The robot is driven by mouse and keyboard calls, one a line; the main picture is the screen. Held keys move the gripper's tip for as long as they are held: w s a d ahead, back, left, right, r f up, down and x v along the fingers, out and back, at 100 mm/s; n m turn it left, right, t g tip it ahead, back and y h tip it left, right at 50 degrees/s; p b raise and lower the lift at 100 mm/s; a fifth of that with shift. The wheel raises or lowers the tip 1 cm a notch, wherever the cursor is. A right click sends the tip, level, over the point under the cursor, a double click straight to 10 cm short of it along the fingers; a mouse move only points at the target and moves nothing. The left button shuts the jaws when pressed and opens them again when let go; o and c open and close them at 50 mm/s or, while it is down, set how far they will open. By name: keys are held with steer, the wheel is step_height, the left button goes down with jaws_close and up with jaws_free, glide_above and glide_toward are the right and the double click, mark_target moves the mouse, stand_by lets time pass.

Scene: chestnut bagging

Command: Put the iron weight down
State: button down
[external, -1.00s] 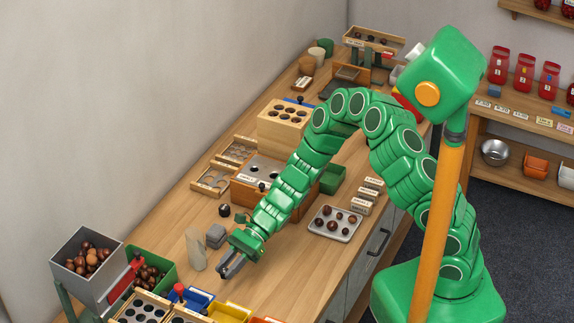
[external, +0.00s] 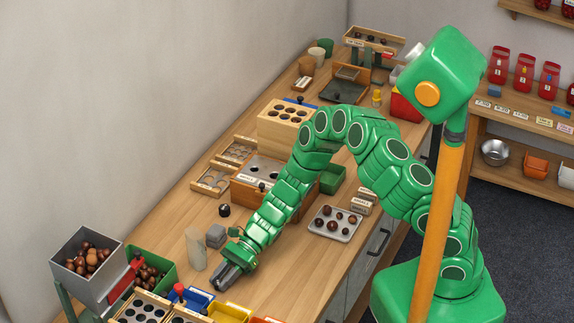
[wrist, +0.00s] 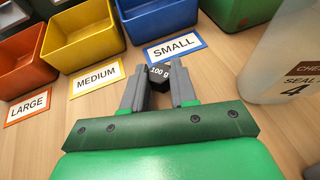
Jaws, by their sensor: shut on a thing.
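The iron weight (wrist: 158,74) is a small black piece marked "100 g". In the wrist view it sits between the tips of my two grey fingers. My gripper (wrist: 157,88) is shut on it. In the external view my gripper (external: 229,278) is low over the front part of the wooden bench, and the weight is hard to make out there. I cannot tell whether the weight's underside touches the wood.
Beyond my fingers stand a blue bin (wrist: 160,18) with a SMALL card (wrist: 175,47), a yellow bin (wrist: 83,34) with a MEDIUM card, and an orange bin (wrist: 22,62) with a LARGE card. A pale container (wrist: 285,60) stands close at right. Bare wood lies right of my gripper.

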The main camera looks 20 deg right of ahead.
steer(key=shift+f, duration=0.15)
steer(key=c, duration=0.9)
jaws_free()
steer(key=shift+r, duration=0.2)
steer(key=shift+v, duration=6)
